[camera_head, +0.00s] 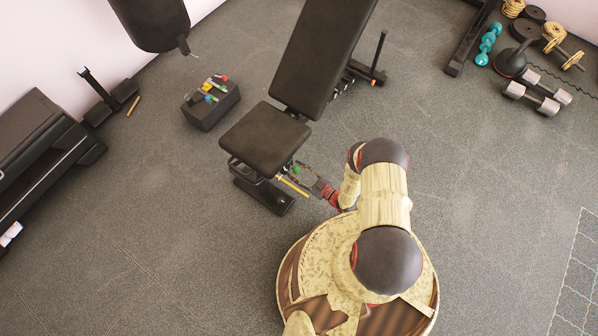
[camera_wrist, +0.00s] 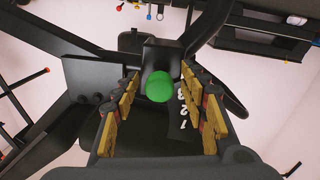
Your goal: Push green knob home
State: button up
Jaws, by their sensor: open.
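The green knob (camera_wrist: 159,87) is a round ball on the black bench frame. In the wrist view it lies between the two fingers of my gripper (camera_wrist: 160,104), near their tips, with space on both sides. My gripper is open, with yellow pads facing each other. In the head view the green knob (camera_head: 295,170) is small, beside the bench seat, and my gripper (camera_head: 306,180) reaches it from the right. Whether a finger touches the knob cannot be told. The knob's shaft is hidden behind the ball.
The weight bench seat (camera_head: 265,138) and tilted backrest (camera_head: 322,55) stand just left of and above my gripper. A dark box with coloured knobs (camera_head: 210,106) is farther left. Dumbbells (camera_head: 532,98) lie at the upper right.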

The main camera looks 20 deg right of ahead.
jog(key=v, duration=1.2)
dwell(0.6)
